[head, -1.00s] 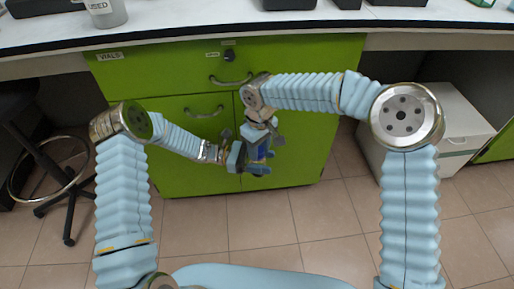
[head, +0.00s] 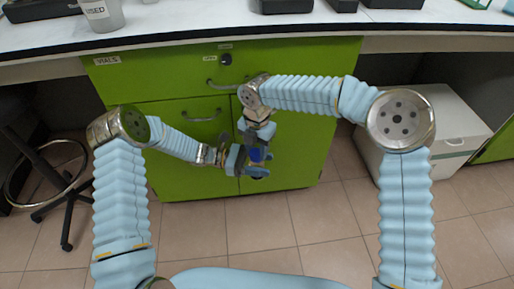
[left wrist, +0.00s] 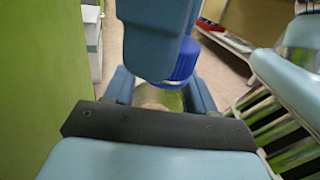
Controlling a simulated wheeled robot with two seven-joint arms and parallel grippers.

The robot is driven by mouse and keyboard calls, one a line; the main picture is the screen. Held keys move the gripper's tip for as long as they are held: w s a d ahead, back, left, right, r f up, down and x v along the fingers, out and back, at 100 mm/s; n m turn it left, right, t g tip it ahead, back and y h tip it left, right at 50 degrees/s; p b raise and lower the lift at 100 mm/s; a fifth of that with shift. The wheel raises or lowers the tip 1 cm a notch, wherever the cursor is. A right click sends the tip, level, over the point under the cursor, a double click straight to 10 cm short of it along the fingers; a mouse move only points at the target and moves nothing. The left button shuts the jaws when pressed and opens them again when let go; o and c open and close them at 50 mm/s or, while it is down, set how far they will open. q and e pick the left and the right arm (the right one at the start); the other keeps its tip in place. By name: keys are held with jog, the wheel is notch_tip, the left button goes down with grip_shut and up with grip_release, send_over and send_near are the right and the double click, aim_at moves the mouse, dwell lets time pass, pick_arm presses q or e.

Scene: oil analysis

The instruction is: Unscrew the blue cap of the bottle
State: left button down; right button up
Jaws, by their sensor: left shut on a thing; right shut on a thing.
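The bottle (left wrist: 158,98) shows as a small greenish-brown patch between the fingers of my left gripper (left wrist: 162,92) in the left wrist view. My left gripper is shut on it; it also shows in the head view (head: 245,163). The ribbed blue cap (left wrist: 184,62) is above the bottle, beside a large finger of my right gripper (left wrist: 160,40). My right gripper (head: 257,146) comes from above in the head view and is shut on the cap. Fingers hide most of the bottle, and I cannot tell whether the cap still touches its neck.
A green cabinet (head: 165,120) with drawers stands close behind both grippers, under a white counter (head: 190,22). A cup marked USED (head: 101,14) is on the counter. A stool (head: 60,190) stands at the left and a white box (head: 440,130) at the right.

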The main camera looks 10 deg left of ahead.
jog(key=o, duration=1.2)
jog(key=shift+w+d, duration=0.1)
jog(key=shift+w, duration=0.05)
jog(key=shift+c, duration=0.2)
jog(key=shift+r, duration=0.1)
